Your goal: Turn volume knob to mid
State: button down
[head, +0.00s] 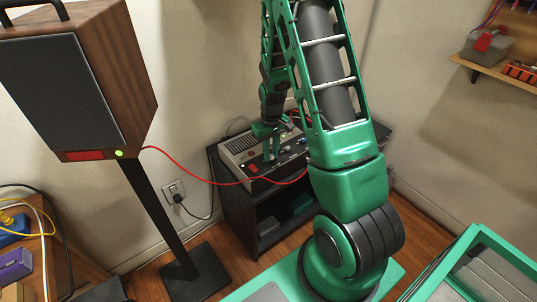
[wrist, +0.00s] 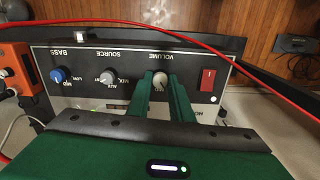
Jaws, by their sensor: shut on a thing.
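The amplifier (head: 236,145) is a grey box with a dark front panel (wrist: 120,60), standing on a black cabinet. In the wrist view the volume knob (wrist: 159,82) is pale and sits below the VOLUME label. My gripper (wrist: 160,84) has its two green fingers on either side of this knob, shut on it. In the head view my gripper (head: 272,152) reaches down at the amplifier's front, and the fingers hide the knob. The knob's pointer is too small to read.
A grey source knob (wrist: 107,77), a blue bass knob (wrist: 58,75) and a red switch (wrist: 207,79) flank the volume knob. A red cable (head: 205,180) runs from the speaker (head: 55,85) across the amplifier's front. The black cabinet (head: 240,210) stands near the wall.

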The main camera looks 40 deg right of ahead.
jog(key=m, duration=0.6)
jog(key=shift+w, duration=0.1)
dwell(0.5)
jog(key=shift+a, duration=0.1)
jog(key=c, duration=1.6)
grip_release()
notch_tip(320, 180, up, 11)
jog(key=shift+f, duration=0.15)
